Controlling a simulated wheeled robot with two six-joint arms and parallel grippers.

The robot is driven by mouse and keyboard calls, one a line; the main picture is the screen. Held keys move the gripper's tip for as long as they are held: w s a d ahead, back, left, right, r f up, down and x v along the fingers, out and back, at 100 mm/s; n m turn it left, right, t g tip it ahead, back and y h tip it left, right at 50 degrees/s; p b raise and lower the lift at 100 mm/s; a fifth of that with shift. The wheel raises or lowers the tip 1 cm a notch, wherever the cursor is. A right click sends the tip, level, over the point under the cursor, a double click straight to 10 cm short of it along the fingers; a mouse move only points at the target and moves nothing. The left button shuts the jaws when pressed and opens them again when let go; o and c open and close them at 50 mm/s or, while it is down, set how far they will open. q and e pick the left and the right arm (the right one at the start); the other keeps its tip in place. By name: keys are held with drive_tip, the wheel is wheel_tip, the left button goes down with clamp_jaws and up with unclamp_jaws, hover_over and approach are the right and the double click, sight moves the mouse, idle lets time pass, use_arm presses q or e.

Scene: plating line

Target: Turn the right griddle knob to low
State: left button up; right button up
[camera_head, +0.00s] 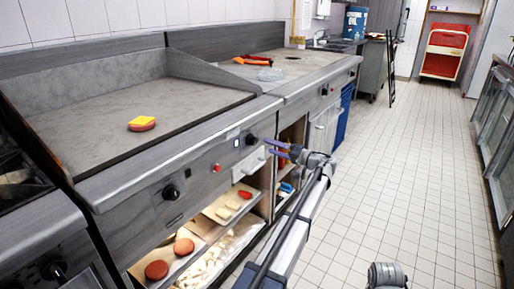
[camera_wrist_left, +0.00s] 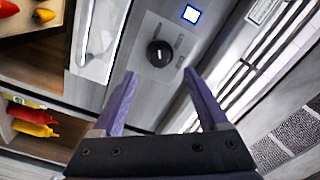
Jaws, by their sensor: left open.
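The griddle (camera_head: 100,108) has a front panel with two black knobs. The right griddle knob (camera_head: 251,139) sits near the panel's right end; the left knob (camera_head: 171,192) is farther left. In the left wrist view the right knob (camera_wrist_left: 159,54) is round and black with a small pale mark, on a grey plate; its exact setting cannot be read. My left gripper (camera_head: 275,149) is open, its purple fingers pointing at the panel. In the wrist view the knob appears just beyond and between the fingertips (camera_wrist_left: 159,73), apart from them. My right gripper is out of view.
A cheese-topped patty (camera_head: 142,124) lies on the griddle. A red button (camera_head: 217,167) and a small lit display (camera_wrist_left: 190,13) are on the panel. Below, shelves hold patties (camera_head: 157,270) and trays of food. The tiled floor (camera_head: 420,160) to the right is clear.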

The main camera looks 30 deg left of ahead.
sight(256, 142)
use_arm(q)
drive_tip(key=shift+w+a, duration=0.15)
drive_tip(key=shift+a, duration=1.8)
drive_tip(key=shift+w+a, duration=0.1)
drive_tip(key=shift+a, duration=1.8)
drive_tip(key=shift+c, duration=0.4)
clamp_jaws()
